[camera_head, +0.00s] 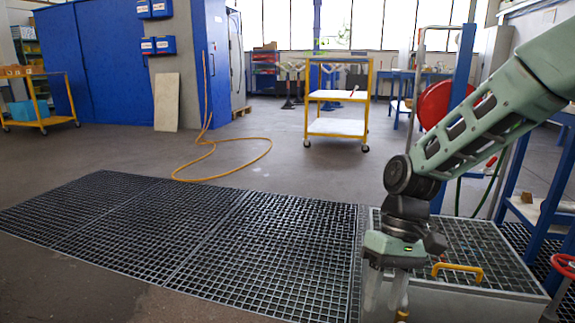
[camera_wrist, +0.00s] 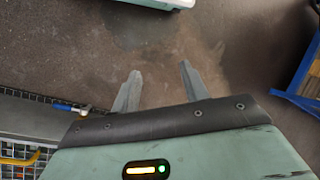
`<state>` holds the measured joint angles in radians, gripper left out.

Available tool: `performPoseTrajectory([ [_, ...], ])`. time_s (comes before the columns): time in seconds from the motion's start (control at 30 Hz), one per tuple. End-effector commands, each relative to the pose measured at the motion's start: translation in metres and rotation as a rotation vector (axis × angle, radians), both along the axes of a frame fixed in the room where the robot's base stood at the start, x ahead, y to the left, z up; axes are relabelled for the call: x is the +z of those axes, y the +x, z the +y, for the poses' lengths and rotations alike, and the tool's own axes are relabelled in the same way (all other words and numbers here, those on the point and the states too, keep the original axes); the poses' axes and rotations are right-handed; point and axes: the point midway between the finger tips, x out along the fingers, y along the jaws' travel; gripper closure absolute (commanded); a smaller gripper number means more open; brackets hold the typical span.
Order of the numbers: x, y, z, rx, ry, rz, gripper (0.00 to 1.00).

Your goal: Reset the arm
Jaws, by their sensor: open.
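My arm (camera_head: 470,130) reaches in from the right in the head view and bends down at a dark joint. Its wrist (camera_head: 400,245) hangs in front of a grated metal box. In the wrist view, the two grey fingers of my gripper (camera_wrist: 158,88) stand apart with nothing between them, over bare floor. In the head view the fingertips are at the bottom edge and hard to make out.
The grated box (camera_head: 505,262) with a yellow handle (camera_head: 458,268) is close by my wrist. A blue frame (camera_head: 545,215) and a red handwheel (camera_head: 563,264) stand at right. Floor grating (camera_head: 200,225) lies left. A yellow trolley (camera_head: 337,126) and hose (camera_head: 222,147) are farther back.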

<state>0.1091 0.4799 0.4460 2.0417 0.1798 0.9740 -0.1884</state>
Motion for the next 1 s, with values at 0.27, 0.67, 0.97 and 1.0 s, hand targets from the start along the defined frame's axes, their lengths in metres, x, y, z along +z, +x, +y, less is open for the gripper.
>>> performPoseTrajectory([
  [0.27, 0.064, -0.104, 0.033, 0.170, -0.120, -0.240, 0.55],
  [0.67, 0.105, -0.174, 0.026, 0.265, -0.134, -0.438, 0.55],
  [0.97, 0.164, -0.173, 0.026, 0.263, -0.135, -0.434, 0.55],
  [1.0, 0.176, -0.173, 0.026, 0.263, -0.135, -0.434, 0.55],
])
